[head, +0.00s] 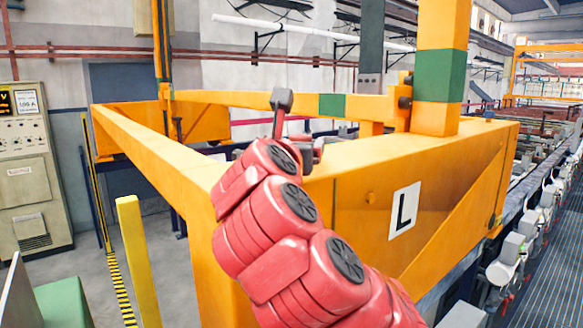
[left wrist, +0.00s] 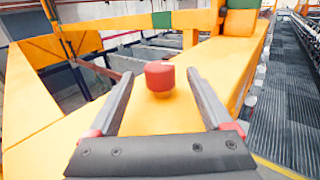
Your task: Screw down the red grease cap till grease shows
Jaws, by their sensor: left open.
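The red grease cap (left wrist: 160,76) shows in the left wrist view. It stands upright on a short yellowish base on top of the yellow beam (left wrist: 120,125). My left gripper (left wrist: 160,73) is open, with one grey finger on each side of the cap in the picture and visible gaps to both. I cannot tell how far beyond the fingertips the cap is. No grease is visible. In the head view my left gripper (head: 298,125) is over the yellow beam (head: 420,170), partly behind my red arm, and the cap is hidden. My right gripper is not in view.
A yellow post with a green band (head: 443,75) rises from the beam at the right. A grey control cabinet (head: 32,170) stands at the far left. A yellow post (head: 138,260) stands on the floor at left. A grated walkway (head: 555,270) runs along the right.

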